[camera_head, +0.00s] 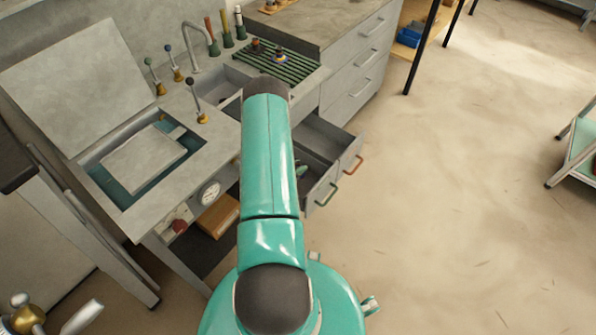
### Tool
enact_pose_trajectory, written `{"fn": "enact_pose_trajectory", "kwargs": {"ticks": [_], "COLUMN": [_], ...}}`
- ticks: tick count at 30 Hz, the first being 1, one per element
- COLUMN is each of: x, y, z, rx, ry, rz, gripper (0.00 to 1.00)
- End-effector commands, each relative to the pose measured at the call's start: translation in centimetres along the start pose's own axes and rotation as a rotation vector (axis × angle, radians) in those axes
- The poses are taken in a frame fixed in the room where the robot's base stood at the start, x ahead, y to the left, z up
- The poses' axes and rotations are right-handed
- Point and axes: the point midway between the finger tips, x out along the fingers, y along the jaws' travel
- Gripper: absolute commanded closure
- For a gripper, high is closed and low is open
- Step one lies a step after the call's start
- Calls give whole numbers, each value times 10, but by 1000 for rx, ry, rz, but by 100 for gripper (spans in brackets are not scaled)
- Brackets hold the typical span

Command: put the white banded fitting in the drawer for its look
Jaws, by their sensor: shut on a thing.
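I cannot make out the white banded fitting. My arm rises through the middle of the picture, bends at a dark joint, and hides whatever is behind it. My gripper's fingers do not show. Two grey drawers stand pulled out to the right of my arm. The nearer drawer (318,195) has a green handle, and the farther drawer (346,157) has an orange-red handle. My arm covers part of their insides, and I see no fitting in the visible part.
A green slatted rack (296,70) holds a dark brown piece (256,46) and a blue-and-yellow banded piece (279,55). Behind are a sink (216,84) and upright tools. A lidded basin (185,140) with levers stands left. The floor (450,200) at right is clear.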

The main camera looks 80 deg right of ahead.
Motion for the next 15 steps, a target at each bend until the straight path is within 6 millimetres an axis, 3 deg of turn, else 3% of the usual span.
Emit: {"fn": "enact_pose_trajectory", "kwargs": {"ticks": [5,15], "x": [9,11], "y": [2,2], "z": [21,24], "rx": [0,-1], "ry": [-1,0], "rz": [3,1], "gripper": [100,100]}}
